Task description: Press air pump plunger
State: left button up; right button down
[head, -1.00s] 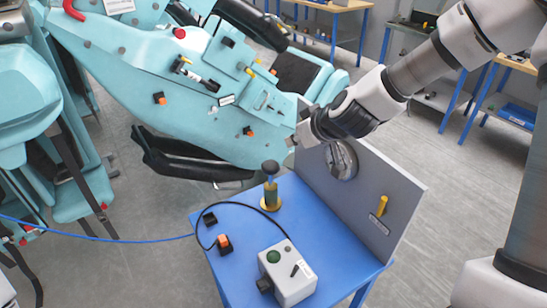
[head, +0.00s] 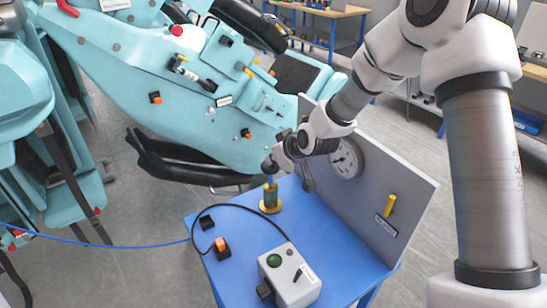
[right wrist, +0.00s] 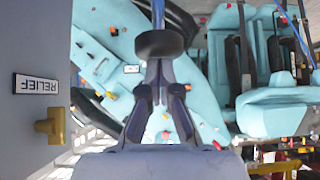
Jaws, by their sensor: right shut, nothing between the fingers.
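The air pump (head: 271,196) stands upright on the blue table, with a brass base and a green barrel. Its dark round plunger knob (head: 268,166) is at the top and looks raised. In the right wrist view the black knob (right wrist: 160,43) lies just beyond my fingertips. My right gripper (head: 279,160) is shut and empty, right beside the knob in the head view. I cannot tell whether the fingers touch it. My right wrist partly hides the panel behind. My left gripper is not in view.
A grey panel (head: 395,190) with a gauge (head: 347,158) and a yellow relief valve (head: 390,205) stands right of the pump. A control box (head: 289,277) and an orange-topped switch (head: 221,245) sit on the blue table (head: 330,232). Teal coaster cars fill the left.

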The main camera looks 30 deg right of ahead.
aim_at(273, 173)
notch_tip(273, 173, down, 6)
jog(key=b, duration=0.4)
jog(key=shift+s+a, duration=0.1)
jog(key=shift+s, duration=0.05)
jog(key=shift+s+r, duration=0.1)
jog(key=shift+r, duration=0.05)
